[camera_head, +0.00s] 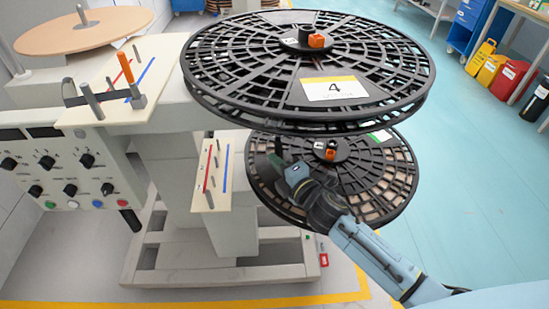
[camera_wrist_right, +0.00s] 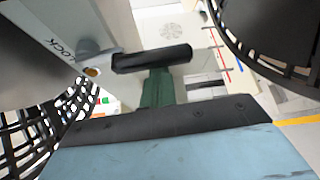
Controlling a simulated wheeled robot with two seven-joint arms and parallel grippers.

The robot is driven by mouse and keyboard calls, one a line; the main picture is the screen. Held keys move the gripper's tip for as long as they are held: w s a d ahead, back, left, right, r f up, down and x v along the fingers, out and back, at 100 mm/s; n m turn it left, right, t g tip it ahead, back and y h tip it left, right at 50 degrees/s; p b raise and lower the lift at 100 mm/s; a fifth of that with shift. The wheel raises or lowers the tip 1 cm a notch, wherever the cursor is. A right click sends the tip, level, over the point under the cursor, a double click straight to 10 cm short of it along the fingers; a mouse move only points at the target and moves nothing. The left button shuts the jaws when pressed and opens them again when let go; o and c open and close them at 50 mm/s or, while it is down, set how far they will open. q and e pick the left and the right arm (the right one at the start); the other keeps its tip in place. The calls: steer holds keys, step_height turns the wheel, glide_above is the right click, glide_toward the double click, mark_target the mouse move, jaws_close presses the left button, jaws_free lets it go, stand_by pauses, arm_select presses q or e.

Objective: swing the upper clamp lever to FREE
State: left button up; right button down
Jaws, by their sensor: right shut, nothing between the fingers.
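In the right wrist view a clamp lever shows as a black round handle (camera_wrist_right: 152,58) on a grey arm. The arm's pivot sits by a grey housing (camera_wrist_right: 45,45) marked LOCK; no FREE mark shows. My right gripper (camera_wrist_right: 158,85) is shut and empty, its dark green fingers close against the underside of the handle; I cannot tell whether they touch. In the head view my right gripper (camera_head: 279,152) is under the left part of the upper reel (camera_head: 345,95), above the lower reel (camera_head: 380,175). The lever is hidden there. My left gripper is not in view.
A cream guide plate (camera_head: 210,195) with pins stands left of the lower reel. A control panel (camera_head: 65,185) with knobs and an upper pin plate (camera_head: 105,108) are at the left. Free blue floor (camera_head: 475,170) lies to the right.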

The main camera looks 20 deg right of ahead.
steer(key=s+d+r+n+g+h+p, duration=0.2)
steer(key=d+r+n+p, duration=0.2)
steer(key=p, duration=1)
steer(key=d, duration=0.3)
steer(key=shift+d+r, duration=0.35)
steer(key=shift+r, duration=0.05)
steer(key=shift+d+r+p, duration=0.15)
steer(key=shift+r+p, duration=0.05)
steer(key=shift+p, duration=0.1)
steer(key=shift+w, duration=0.1)
step_height(320, 180, down, 4)
steer(key=a+b, duration=0.2)
steer(key=b, duration=0.1)
steer(key=a+r+v, duration=0.1)
steer(key=v, duration=0.9)
steer(key=shift+a+r+p, duration=0.35)
steer(key=shift+a+p, duration=0.05)
steer(key=shift+a, duration=0.15)
